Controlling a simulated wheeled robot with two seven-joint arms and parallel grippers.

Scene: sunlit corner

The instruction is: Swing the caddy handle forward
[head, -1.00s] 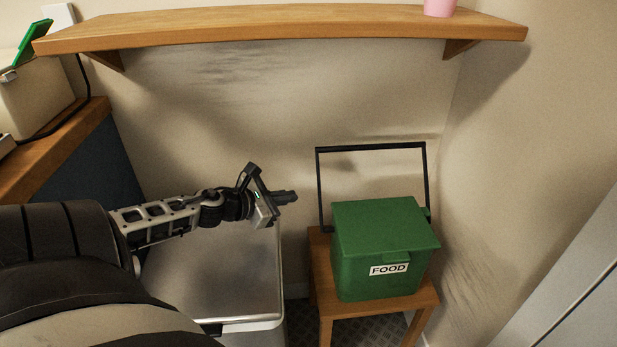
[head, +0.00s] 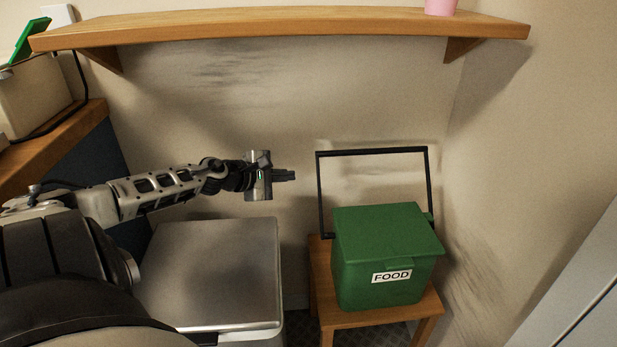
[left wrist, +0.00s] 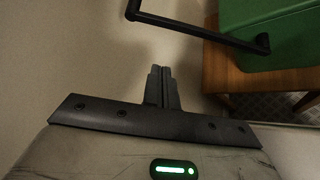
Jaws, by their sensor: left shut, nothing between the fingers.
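The green caddy (head: 385,245) with a FOOD label stands on a small wooden stool, its lid closed. Its black handle (head: 372,151) stands up at the back, above the lid. My left gripper (head: 290,175) is shut and empty, left of the handle and apart from it. In the left wrist view the shut fingers (left wrist: 161,82) point toward the wall, with part of the black handle (left wrist: 190,27) above and to the right and the green caddy (left wrist: 270,30) at the upper right. My right gripper is not in view.
The wooden stool (head: 395,318) stands near the right wall. A metal-topped bin (head: 215,270) stands left of it, below my left arm. A wooden shelf (head: 280,26) with a pink pot (head: 440,7) spans above. Clear space lies between gripper and handle.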

